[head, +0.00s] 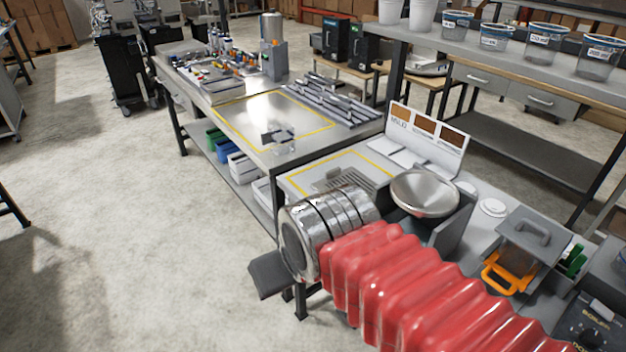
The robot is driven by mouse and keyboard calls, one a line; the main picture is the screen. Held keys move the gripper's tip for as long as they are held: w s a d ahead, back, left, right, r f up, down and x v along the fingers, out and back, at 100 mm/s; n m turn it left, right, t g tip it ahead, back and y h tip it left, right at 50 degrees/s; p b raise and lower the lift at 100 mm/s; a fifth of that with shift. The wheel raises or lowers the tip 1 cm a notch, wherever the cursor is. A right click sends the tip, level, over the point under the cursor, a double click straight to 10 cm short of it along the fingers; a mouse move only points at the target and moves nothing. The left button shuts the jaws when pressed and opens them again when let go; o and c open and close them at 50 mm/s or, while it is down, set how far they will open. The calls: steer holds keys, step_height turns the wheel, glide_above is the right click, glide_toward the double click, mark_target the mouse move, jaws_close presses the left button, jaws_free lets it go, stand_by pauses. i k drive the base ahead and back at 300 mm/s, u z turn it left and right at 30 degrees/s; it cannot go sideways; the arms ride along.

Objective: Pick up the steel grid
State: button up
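A grey slotted piece that looks like the steel grid (364,184) lies flat on the near worktop, inside a yellow outline. My metal wrist hides its near side. My arm, in a red ribbed sleeve, reaches in from the lower right. A dark grey plate at the wrist's far left end looks like part of my gripper (268,275). It hangs beyond the table's front edge, to the left of and below the grid, apart from it. Its fingertips are not clearly seen, so I cannot tell whether it is open or shut.
A steel bowl (425,193) stands right of the grid, before a panel with brown swatches (430,133). A grey container with an orange handle (510,270) is further right. A small grey and clear object (280,137) stands on the farther table.

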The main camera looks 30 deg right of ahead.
mark_target(335, 177)
steer(key=u, duration=0.5)
steer(key=i, duration=1.05)
steer(key=u, duration=0.5)
